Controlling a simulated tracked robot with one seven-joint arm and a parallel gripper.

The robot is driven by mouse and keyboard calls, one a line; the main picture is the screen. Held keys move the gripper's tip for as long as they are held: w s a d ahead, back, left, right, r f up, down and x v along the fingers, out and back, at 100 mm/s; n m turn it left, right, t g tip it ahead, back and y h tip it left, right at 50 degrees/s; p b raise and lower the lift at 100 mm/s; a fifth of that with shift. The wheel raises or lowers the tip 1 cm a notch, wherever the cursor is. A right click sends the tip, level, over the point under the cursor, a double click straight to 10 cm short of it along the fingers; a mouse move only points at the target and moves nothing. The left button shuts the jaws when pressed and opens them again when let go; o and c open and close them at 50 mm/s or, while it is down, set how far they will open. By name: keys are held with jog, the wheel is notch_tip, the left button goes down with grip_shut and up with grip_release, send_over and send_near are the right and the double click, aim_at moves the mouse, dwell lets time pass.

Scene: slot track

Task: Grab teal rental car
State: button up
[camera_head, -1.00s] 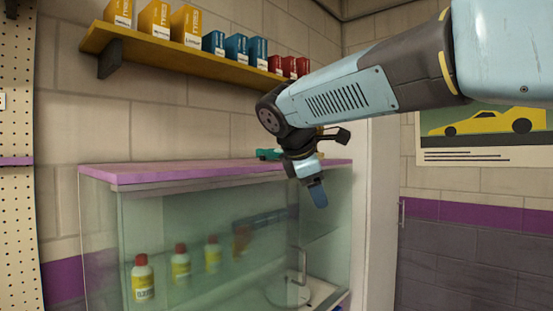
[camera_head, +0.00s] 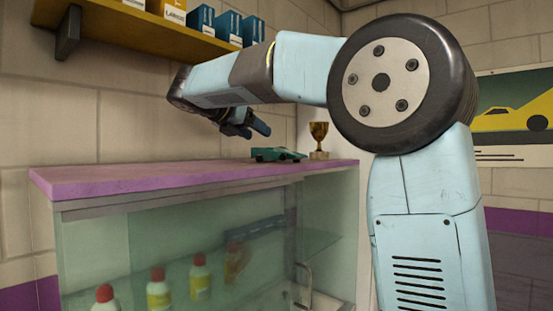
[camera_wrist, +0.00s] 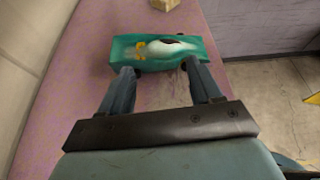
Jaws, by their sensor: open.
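The teal rental car (camera_head: 277,155) sits on the purple top of the glass display cabinet, near its right end. The car also shows in the wrist view (camera_wrist: 163,52), lying crosswise just ahead of the fingertips, with a yellow mark and a white and dark patch on it. My gripper (camera_head: 250,128) is above and slightly left of the car in the head view. In the wrist view, my gripper (camera_wrist: 160,82) has its two fingers spread apart and empty. The fingertips reach the car's near edge in the picture; whether they touch it I cannot tell.
A gold trophy (camera_head: 319,140) stands just right of the car; its base (camera_wrist: 164,4) shows beyond the car in the wrist view. The purple cabinet top (camera_head: 130,180) is clear to the left. A yellow shelf (camera_head: 150,30) with boxes hangs above. Bottles stand inside the glass.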

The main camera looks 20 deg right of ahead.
aim_at(279, 154)
jog(key=x, duration=1.1)
jog(key=shift+r, duration=0.15)
jog(key=c, duration=0.9)
jog(key=shift+c, duration=0.2)
